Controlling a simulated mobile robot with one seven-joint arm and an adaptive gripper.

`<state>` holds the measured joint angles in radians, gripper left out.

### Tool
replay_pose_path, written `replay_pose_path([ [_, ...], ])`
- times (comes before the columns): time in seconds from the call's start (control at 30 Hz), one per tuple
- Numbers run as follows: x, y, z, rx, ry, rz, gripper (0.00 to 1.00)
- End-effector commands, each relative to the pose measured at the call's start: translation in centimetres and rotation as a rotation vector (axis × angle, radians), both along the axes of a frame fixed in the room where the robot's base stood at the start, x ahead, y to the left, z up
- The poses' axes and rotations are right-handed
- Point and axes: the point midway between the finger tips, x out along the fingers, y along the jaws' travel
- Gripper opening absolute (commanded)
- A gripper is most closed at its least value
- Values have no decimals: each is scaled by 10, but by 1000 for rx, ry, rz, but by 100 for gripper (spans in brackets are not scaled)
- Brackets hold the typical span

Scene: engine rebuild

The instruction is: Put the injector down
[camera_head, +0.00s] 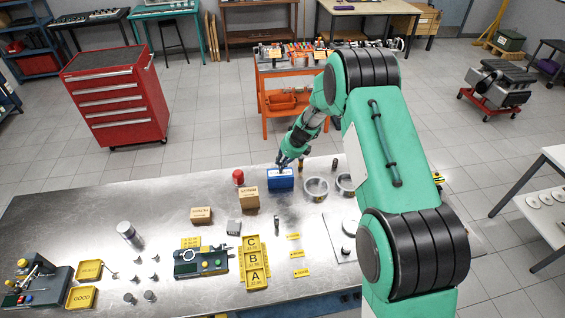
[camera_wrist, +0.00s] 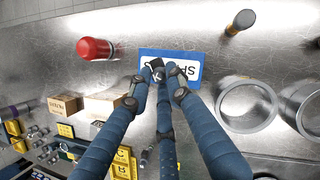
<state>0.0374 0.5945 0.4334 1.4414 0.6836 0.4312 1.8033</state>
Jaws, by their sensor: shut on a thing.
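My gripper (camera_head: 283,167) is low over the back part of the steel bench, at a blue box (camera_head: 280,180). In the wrist view its dark-tipped fingers (camera_wrist: 157,85) are drawn in over the same blue box (camera_wrist: 205,62), whose white label is partly covered. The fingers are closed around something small. Fingers hide nearly all of it, so I cannot make out the injector's shape or whether it touches the box.
A red cylinder (camera_wrist: 95,49) stands left of the box, and metal rings (camera_wrist: 246,103) stand right. Cardboard boxes (camera_head: 249,198), a yellow lettered tray (camera_head: 264,257) and a dark fixture (camera_head: 201,262) are nearer the front.

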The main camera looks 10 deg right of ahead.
Motion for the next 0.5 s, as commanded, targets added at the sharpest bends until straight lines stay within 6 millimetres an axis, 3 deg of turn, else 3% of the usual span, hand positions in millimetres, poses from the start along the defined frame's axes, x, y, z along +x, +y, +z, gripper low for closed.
replay_pose_path([
  [0.07,0,0,-3,0,0,0,0],
  [0.1,0,0,-2,0,0,0,25],
  [0.17,0,0,-2,0,0,0,36],
  [0.5,0,0,-1,0,0,0,38],
])
